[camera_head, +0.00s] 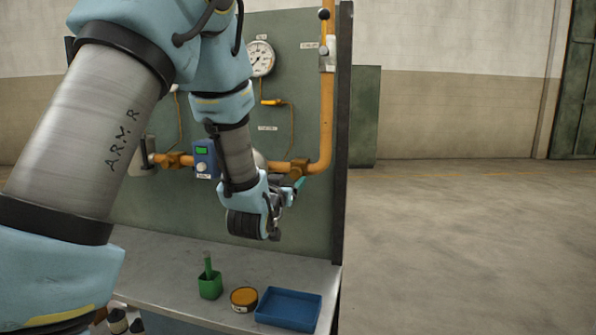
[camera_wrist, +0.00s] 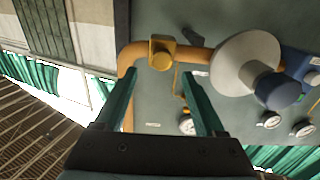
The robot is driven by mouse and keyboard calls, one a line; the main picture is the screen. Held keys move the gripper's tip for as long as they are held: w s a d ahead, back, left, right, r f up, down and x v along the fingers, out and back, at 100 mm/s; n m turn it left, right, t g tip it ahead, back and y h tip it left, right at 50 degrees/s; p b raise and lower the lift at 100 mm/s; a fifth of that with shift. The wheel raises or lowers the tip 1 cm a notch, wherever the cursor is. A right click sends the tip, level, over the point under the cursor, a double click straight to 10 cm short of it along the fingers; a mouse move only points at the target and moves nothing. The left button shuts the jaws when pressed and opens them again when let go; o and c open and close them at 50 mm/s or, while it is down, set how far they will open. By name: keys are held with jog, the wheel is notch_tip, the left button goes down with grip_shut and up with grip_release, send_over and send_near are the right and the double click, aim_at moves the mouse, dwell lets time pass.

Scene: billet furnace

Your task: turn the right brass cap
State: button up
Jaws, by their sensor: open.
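The right brass cap (camera_wrist: 162,53) is a squarish, yellow-brown fitting on the orange pipe, near the pipe's bend. In the head view its fitting (camera_head: 299,167) shows just above my gripper, partly hidden by it. My gripper (camera_wrist: 158,72) is open, with two dark green fingers spread apart. In the wrist view the cap appears between and just beyond the fingertips, with nothing held. In the head view my gripper (camera_head: 294,187) is in front of the panel, below the pipe; whether it touches the cap cannot be told. Another brass fitting (camera_head: 172,160) is farther left on the pipe.
A blue box with a green display (camera_head: 203,159) and a white disc (camera_wrist: 236,62) with a dark blue knob are along the pipe. A pressure gauge (camera_head: 261,59) is above. The bench holds a green pot (camera_head: 210,287), a round tin (camera_head: 244,298) and a blue tray (camera_head: 290,309).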

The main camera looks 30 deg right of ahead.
aim_at(294, 174)
jog(key=p+x, duration=0.1)
jog(key=x, duration=0.4)
jog(key=shift+w+d+p, duration=0.15)
jog(key=shift+w+p, duration=0.15)
jog(key=shift+p, duration=0.1)
jog(key=shift+c, duration=0.4)
grip_shut()
